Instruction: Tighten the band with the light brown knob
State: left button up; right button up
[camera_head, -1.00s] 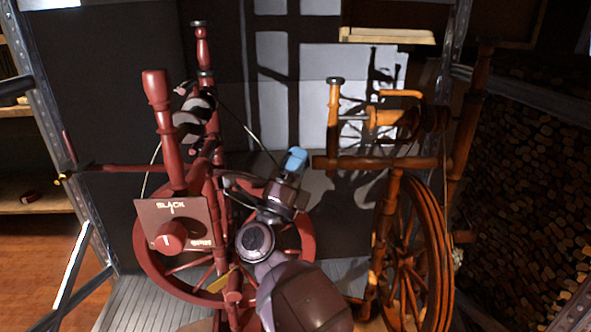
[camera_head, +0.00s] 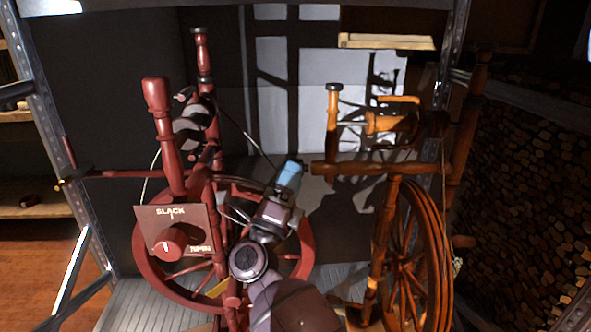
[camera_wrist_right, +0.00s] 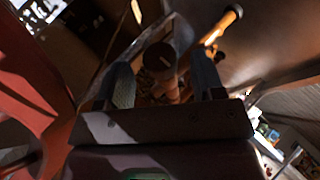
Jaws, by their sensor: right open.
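The brown spinning wheel (camera_head: 405,255) stands on the right, with a horizontal beam (camera_head: 375,166) whose rounded left end (camera_head: 319,168) faces my right gripper (camera_head: 289,172). In the head view the blue fingertips are just left of that end. In the right wrist view (camera_wrist_right: 164,84) the fingers are apart. A round knob (camera_wrist_right: 160,57) with a short pale mark shows between and beyond them, dark in shadow; contact cannot be told. A red knob (camera_head: 168,243) sits on a plate marked SLACK (camera_head: 172,213) on the red spinning wheel at left. My left gripper is not in view.
The red wheel's rim (camera_head: 301,265) stands close behind my right arm. Metal shelf posts (camera_head: 46,130) flank the wheels. A brown upright post (camera_head: 333,115) rises above the beam. Stacked wood-like pieces (camera_head: 525,200) fill the right side.

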jog(key=v, duration=0.8)
jog(key=shift+f, duration=0.15)
jog(key=shift+s, duration=0.1)
